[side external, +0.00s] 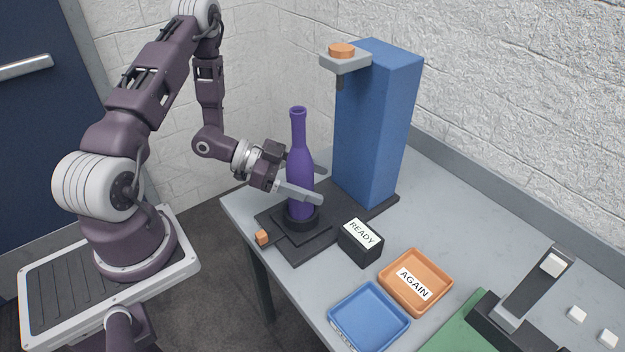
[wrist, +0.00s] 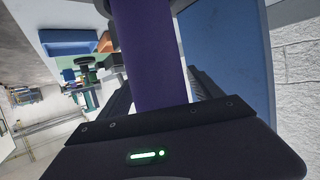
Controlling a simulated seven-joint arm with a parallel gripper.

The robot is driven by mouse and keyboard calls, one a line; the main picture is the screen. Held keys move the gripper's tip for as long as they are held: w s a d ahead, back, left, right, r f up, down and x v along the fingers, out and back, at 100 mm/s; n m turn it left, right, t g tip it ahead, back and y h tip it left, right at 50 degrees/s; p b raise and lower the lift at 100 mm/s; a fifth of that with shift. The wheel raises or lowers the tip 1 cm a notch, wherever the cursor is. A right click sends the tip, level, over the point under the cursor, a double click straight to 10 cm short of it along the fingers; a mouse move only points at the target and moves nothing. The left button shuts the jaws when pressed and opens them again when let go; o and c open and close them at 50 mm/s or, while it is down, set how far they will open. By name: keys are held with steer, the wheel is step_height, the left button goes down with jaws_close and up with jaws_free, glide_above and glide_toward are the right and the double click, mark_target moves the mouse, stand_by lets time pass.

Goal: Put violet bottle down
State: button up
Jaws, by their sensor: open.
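In the wrist view the bottle (wrist: 150,55) rises between the fingers, close in front of the gripper body (wrist: 165,145). Whether the fingers touch the bottle cannot be told. The bottle's bottom end is hidden inside the holder.
A tall blue column (side external: 375,125) with a grey bracket and orange cap (side external: 341,50) stands behind the bottle. A black READY box (side external: 361,241), an orange AGAIN tray (side external: 449,284) and a blue tray (side external: 345,308) sit to the right.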

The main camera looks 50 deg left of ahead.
steer(key=shift+r, duration=0.75)
steer(key=v, duration=1.2)
steer(key=w+a+r+y, duration=0.35)
steer(key=w+y, duration=0.25)
steer(key=w, duration=0.2)
step_height(320, 180, up, 9)
steer(key=w+a+n+y, duration=0.1)
steer(key=n+y, duration=0.3)
steer(key=y, duration=0.3)
steer(key=s+d+r+n+g+h, duration=0.1)
steer(key=s+d+r+n+g, duration=0.1)
steer(key=s+d, duration=0.7)
steer(key=s+d+r+n+g+h, duration=0.2)
steer(key=s+d+r+n, duration=0.1)
steer(key=s+d, duration=0.6)
steer(key=s, duration=0.4)
steer(key=shift+r, duration=0.2)
